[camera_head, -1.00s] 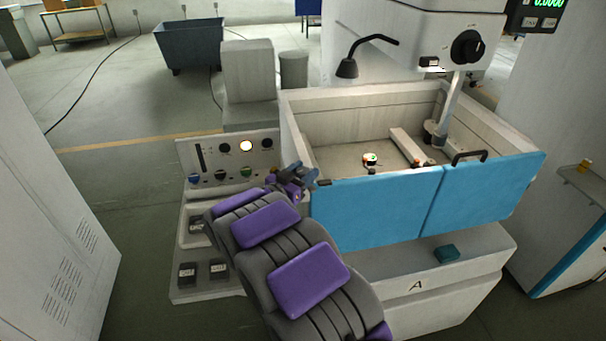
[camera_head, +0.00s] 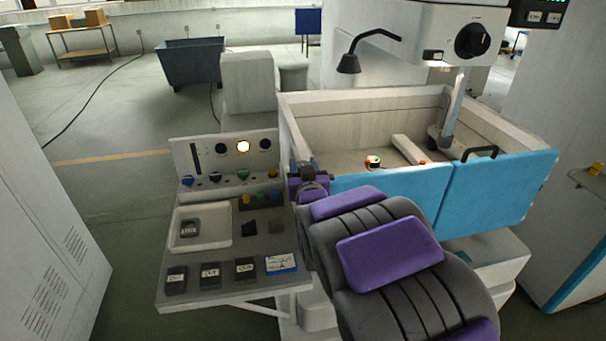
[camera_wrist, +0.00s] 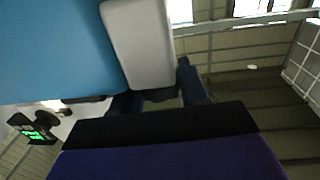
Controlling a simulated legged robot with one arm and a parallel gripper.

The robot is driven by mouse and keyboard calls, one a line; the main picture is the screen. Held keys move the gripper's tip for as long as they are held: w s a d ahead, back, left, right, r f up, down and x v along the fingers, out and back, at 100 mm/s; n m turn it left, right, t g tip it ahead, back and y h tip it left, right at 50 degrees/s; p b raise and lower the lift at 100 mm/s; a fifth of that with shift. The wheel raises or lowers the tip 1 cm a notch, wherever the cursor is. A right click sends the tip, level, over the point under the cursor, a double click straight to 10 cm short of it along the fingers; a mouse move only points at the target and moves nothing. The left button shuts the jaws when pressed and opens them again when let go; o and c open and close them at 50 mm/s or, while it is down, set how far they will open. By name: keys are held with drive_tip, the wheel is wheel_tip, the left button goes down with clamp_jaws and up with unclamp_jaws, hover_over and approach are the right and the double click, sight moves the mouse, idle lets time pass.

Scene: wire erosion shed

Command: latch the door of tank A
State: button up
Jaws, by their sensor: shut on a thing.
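The tank (camera_head: 360,101) is a pale open-topped box with a blue front door. The door's left panel (camera_head: 390,194) and right panel (camera_head: 500,190) stand upright side by side. A black handle (camera_head: 478,153) sits on top of the right panel. My gripper (camera_head: 308,178) is at the tank's front left corner, beside the left panel's end. In the wrist view, its fingers (camera_wrist: 158,93) are shut on a small dark part, apparently the latch (camera_wrist: 160,95), at the end of the pale tank wall (camera_wrist: 140,42). The blue door (camera_wrist: 55,45) is beside it. My arm covers the tank's lower front.
A side shelf (camera_head: 225,262) left of the tank holds a white tray (camera_head: 196,243), several dark blocks and a blue-white card (camera_head: 281,264). A control panel (camera_head: 225,160) with a lit lamp stands behind it. A grey cabinet (camera_head: 45,230) is at the left. Open floor lies between.

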drive_tip(key=shift+r+n+g+y, duration=0.15)
drive_tip(key=shift+n+g+y, duration=0.1)
drive_tip(key=shift+n+y, duration=0.4)
drive_tip(key=shift+r+n+g+y, duration=0.15)
drive_tip(key=shift+n+g+y, duration=0.15)
drive_tip(key=shift+y, duration=0.55)
drive_tip(key=shift+r+n+y+p, duration=0.1)
drive_tip(key=shift+n+y+p, duration=0.15)
drive_tip(key=shift+y+p, duration=0.05)
drive_tip(key=o, duration=0.8)
drive_tip(key=shift+w, duration=0.2)
drive_tip(key=shift+o, duration=1.1)
drive_tip(key=shift+s+a, duration=0.1)
drive_tip(key=shift+s, duration=0.05)
drive_tip(key=shift+f, duration=0.3)
